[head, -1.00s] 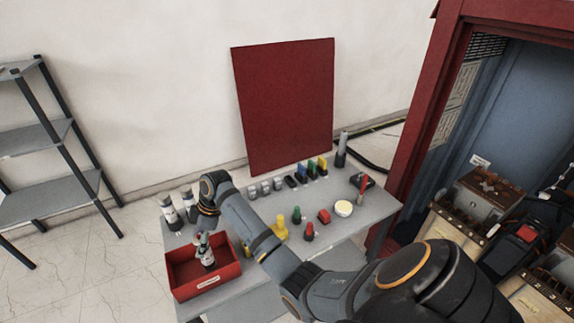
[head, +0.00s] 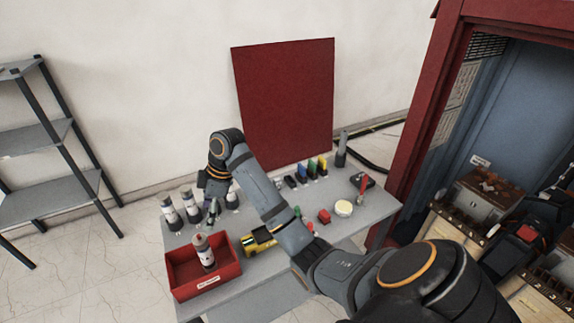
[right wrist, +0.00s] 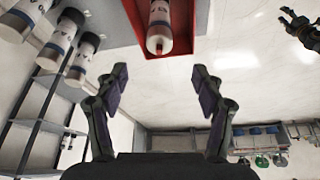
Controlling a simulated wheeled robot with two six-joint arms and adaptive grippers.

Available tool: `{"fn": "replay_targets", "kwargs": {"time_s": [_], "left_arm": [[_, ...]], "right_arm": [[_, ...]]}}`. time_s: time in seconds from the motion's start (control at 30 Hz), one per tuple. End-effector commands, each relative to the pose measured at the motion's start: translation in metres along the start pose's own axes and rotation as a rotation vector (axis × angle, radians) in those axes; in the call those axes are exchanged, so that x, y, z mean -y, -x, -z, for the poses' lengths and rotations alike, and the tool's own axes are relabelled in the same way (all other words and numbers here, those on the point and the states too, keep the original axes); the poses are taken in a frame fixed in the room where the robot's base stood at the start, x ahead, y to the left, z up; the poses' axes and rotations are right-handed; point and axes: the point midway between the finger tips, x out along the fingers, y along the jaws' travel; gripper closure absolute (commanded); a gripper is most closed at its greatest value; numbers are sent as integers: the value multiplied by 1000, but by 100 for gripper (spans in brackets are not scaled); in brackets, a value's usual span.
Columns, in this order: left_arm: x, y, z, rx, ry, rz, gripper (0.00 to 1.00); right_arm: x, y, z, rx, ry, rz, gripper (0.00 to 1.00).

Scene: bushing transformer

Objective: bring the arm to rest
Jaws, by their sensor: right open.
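My right arm reaches across the table from the lower right in the head view. Its gripper (head: 212,213) hangs above the table's left part, just above and behind the red bin (head: 185,291). In the right wrist view my right gripper (right wrist: 159,72) is open, with nothing between its fingers.
More bottles (head: 170,212) stand behind the bin. The grey table (head: 346,228) also holds a yellow tool (head: 259,241), coloured blocks and a white round item (head: 343,208). A red-framed cabinet (head: 424,130) stands right, a shelf (head: 40,137) left. Open air surrounds the raised forearm.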

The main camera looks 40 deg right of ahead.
Motion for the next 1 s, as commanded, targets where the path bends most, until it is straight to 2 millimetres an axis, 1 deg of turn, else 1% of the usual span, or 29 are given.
{"fn": "replay_targets", "kwargs": {"time_s": [0.53,0.57,0.63,0.67,0.73,0.77,0.8,0.83,0.9,1.0], "left_arm": [[0,0,0,0,0,-1,57],[0,0,0,0,0,-1,57],[-1,0,0,0,0,-1,57],[-1,0,0,0,0,-1,57],[-1,0,0,0,0,-1,57],[-1,0,0,0,0,-1,57],[-1,0,1,0,0,-1,57],[-1,0,1,-1,0,-1,57],[-1,0,2,-2,0,-1,57],[-1,0,2,-2,0,-1,57]], "right_arm": [[0,0,0,0,0,-1,31],[0,-1,0,1,-2,-1,31],[5,-9,-6,9,-27,-7,31],[9,-16,-11,17,-49,-13,31],[25,-37,-29,42,-130,-37,31],[35,-48,-39,56,-177,-52,31],[50,-62,-54,74,-248,-79,31],[62,-70,-66,85,-303,-103,31],[86,-83,-88,104,-415,-156,31],[115,-91,-113,118,-540,-218,31]]}}
